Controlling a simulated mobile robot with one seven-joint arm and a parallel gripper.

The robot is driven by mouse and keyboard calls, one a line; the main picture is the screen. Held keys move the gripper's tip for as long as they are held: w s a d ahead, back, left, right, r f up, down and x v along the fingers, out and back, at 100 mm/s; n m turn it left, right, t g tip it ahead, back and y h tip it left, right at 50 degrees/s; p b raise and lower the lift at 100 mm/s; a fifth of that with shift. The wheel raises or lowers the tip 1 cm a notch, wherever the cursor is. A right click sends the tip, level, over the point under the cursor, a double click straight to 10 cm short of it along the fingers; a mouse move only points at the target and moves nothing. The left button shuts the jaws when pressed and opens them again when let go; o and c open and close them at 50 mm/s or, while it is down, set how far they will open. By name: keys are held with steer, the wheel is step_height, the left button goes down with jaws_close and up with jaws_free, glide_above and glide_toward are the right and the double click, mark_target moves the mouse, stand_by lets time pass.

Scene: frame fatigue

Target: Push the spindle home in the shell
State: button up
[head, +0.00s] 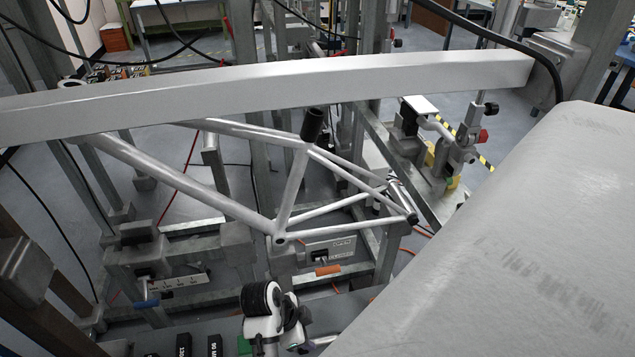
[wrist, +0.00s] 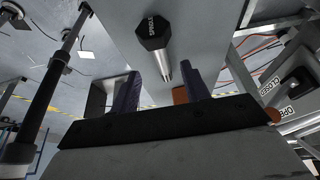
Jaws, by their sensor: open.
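In the wrist view, my gripper (wrist: 160,72) is open, with its two dark fingers apart. The spindle (wrist: 151,34) has a black hexagonal head with a white label and a bright metal shaft. Its shaft tip shows between the fingertips, and the fingers are not closed on it. I cannot tell how far it is from them. In the head view, a silver bicycle frame (head: 182,176) sits in the rig, and its bottom shell (head: 281,238) is the ring where the tubes meet. I cannot make out the spindle or my gripper clearly in the head view.
A grey beam (head: 300,86) crosses above the frame. Steel posts and rails stand around it. An orange block (head: 328,270) lies near the shell. A white and black fitting (head: 262,310) stands at the front. The wrist view shows CLOSED (wrist: 275,85) and OPEN labels at right.

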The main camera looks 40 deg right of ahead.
steer(key=p+x, duration=0.1)
steer(key=x, duration=0.6)
steer(key=shift+a, duration=0.1)
steer(key=shift+c, duration=0.5)
jaws_close()
